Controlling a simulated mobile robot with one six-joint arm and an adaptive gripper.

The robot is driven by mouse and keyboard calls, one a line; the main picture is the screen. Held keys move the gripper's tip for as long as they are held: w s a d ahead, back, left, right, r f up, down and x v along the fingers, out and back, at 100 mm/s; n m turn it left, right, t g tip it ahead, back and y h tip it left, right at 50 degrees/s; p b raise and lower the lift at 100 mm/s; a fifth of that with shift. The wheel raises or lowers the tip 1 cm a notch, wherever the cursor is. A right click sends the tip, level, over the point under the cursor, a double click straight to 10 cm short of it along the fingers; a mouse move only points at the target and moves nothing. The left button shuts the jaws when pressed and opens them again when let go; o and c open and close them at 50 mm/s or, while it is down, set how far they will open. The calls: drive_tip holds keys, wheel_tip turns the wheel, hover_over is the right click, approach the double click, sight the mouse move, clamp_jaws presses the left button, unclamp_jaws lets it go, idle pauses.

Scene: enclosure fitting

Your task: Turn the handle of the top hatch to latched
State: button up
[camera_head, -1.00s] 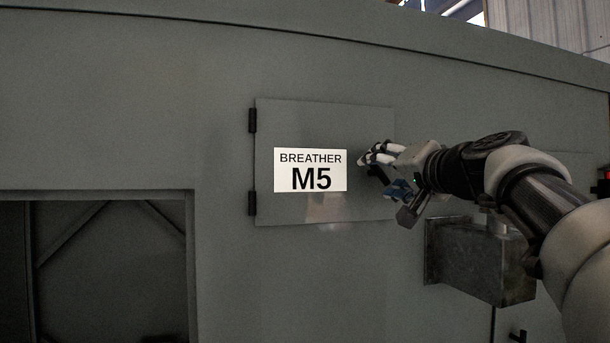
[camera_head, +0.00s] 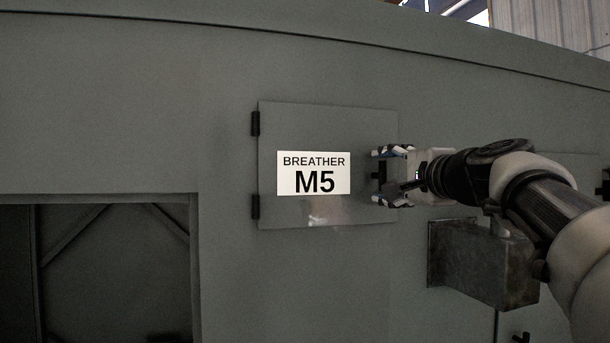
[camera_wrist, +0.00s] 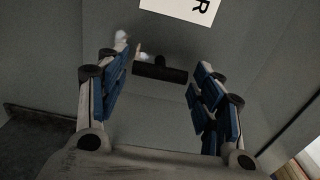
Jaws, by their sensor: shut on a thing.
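The closed hatch door (camera_head: 300,214) carries a white label (camera_head: 314,173) reading BREATHER M5. Its dark T-shaped handle (camera_wrist: 160,70) shows in the wrist view, with its bar lying crosswise between my fingers. In the head view the handle (camera_head: 380,176) is a small dark piece near the door's right edge, its bar looking upright. My gripper (camera_head: 391,176) has one finger above and one below the handle. Exact contact at each end is hard to see.
Black hinges (camera_head: 255,123) run along the door's left side. A grey metal box (camera_head: 480,262) sticks out of the wall below my arm. A dark open recess (camera_head: 110,275) lies at the lower left. The wall around the door is flat.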

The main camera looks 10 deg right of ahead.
idle(0.5)
drive_tip(key=o, duration=1.1)
